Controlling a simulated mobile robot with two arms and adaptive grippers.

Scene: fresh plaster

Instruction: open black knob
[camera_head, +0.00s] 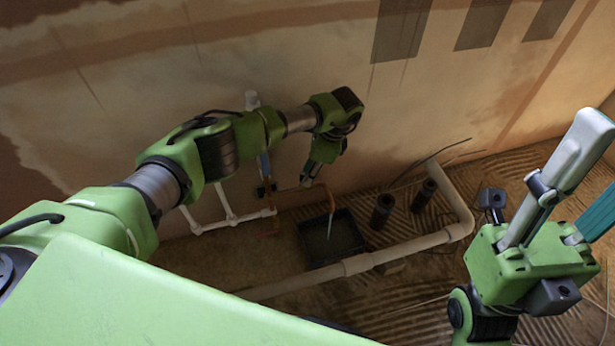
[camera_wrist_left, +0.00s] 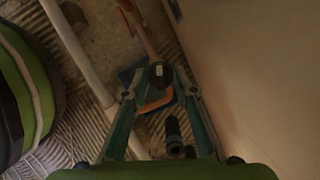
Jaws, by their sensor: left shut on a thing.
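The black knob (camera_wrist_left: 158,72) shows in the left wrist view between my left fingertips, in front of an orange-brown copper pipe (camera_wrist_left: 156,104). My left gripper (camera_wrist_left: 160,82) is shut on it. In the head view my left gripper (camera_head: 308,182) points down at the end of the arm, close to the wall beside the copper pipe (camera_head: 328,192). The knob is mostly hidden by the gripper there. A thin pale streak, perhaps water, hangs below the pipe's end. My right gripper (camera_head: 596,165) is raised at the right edge, fingers apart and empty, partly cut off.
A black tray (camera_head: 308,263) stands on the ridged floor below the pipe. Two dark cylinders (camera_head: 382,210) stand to its right. A thick pale pipe (camera_head: 405,246) runs along the front and bends to the wall. Thin white pipes (camera_head: 228,222) stand left of the tray.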

